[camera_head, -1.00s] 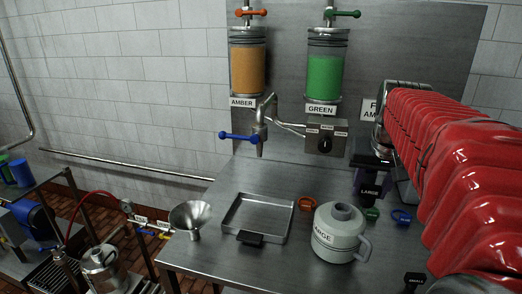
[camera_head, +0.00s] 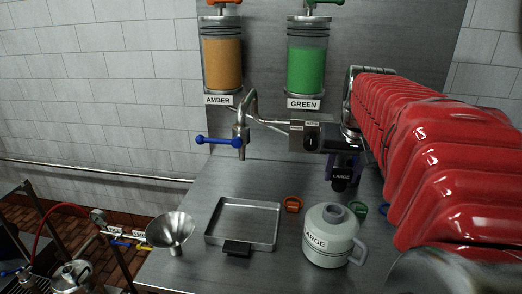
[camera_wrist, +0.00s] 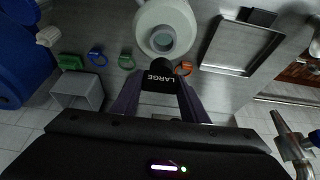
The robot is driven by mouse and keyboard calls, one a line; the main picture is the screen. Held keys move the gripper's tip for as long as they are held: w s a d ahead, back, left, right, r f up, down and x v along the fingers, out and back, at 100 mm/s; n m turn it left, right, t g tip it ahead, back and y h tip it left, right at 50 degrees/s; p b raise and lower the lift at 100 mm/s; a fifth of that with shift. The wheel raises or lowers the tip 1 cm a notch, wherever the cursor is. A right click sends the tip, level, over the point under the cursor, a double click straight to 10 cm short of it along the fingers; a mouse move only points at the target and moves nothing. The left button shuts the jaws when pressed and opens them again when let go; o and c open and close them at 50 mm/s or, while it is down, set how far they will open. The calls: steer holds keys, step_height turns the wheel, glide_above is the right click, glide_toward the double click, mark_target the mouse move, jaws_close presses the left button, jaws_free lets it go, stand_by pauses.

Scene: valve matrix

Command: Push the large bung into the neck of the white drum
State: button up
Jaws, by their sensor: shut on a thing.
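The white drum (camera_head: 328,248) stands on the steel table, with its round neck (camera_head: 336,212) open at the top and a handle on its right side. In the wrist view its open neck (camera_wrist: 162,40) shows just beyond the bung. My gripper (camera_head: 342,170) is shut on the black large bung (camera_head: 341,183), labelled LARGE, and holds it above the table behind the drum. In the wrist view the bung (camera_wrist: 160,82) sits between the two purple fingers. The bung and the neck are apart.
A shallow steel tray (camera_head: 243,222) with a black handle lies left of the drum. An orange ring (camera_head: 292,204) and a green ring (camera_head: 358,209) lie behind the drum. A funnel (camera_head: 171,230) is at the table's left edge. A tap with a blue lever (camera_head: 217,141) hangs over the back.

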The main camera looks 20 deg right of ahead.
mark_target(339, 188)
steer(key=shift+f, duration=2.85)
steer(key=shift+f, duration=1.45)
steer(key=o, duration=1.1)
steer(key=v, duration=1.3)
steer(key=shift+s+r, duration=0.15)
steer(key=shift+r, duration=0.15)
